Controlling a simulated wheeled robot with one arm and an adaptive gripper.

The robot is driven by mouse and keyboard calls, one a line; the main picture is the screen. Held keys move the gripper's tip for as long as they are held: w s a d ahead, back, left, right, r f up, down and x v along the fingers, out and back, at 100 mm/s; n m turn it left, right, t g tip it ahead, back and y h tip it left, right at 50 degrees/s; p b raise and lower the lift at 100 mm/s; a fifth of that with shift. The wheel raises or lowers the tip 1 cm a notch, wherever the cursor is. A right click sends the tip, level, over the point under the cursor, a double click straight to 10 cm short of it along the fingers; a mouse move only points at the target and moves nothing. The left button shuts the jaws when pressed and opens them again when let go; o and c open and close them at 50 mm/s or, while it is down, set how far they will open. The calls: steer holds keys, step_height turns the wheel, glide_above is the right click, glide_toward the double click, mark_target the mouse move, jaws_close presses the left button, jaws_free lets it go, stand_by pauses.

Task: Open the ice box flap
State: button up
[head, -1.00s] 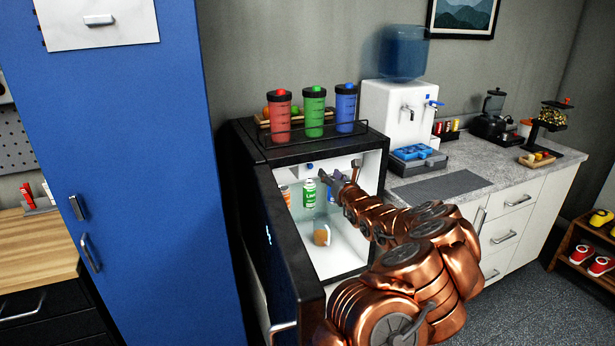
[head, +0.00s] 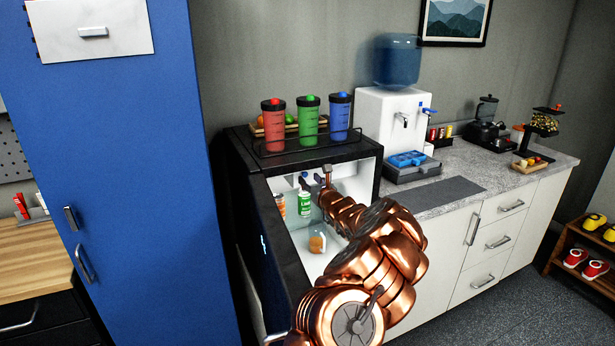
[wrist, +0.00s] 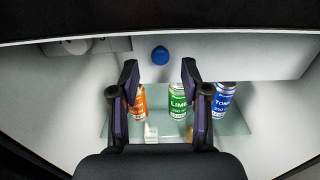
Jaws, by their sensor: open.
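The small fridge is open, its black door (head: 268,240) swung toward me. Inside at the top is the white ice box flap (wrist: 235,62), with a round blue knob (wrist: 160,55). The flap looks shut. My gripper (wrist: 159,74) is open and empty inside the fridge, one finger on each side of the knob in the wrist view. The knob appears just beyond the fingertips; contact is not visible. In the head view my gripper (head: 317,180) is small and partly hidden by my arm.
An orange can (wrist: 138,100), a green lime can (wrist: 178,98) and a blue tonic can (wrist: 222,100) stand on the glass shelf (wrist: 236,122) below. A jug (head: 317,243) stands lower. Red, green and blue shakers (head: 309,120) stand on top. A grey fitting (wrist: 76,46) is left of the flap.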

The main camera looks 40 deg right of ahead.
steer(key=shift+w+d, duration=0.3)
steer(key=shift+w, duration=0.25)
steer(key=shift+w+d+p, duration=0.15)
steer(key=shift+w+p, duration=0.2)
steer(key=shift+w, duration=0.25)
jaws_close()
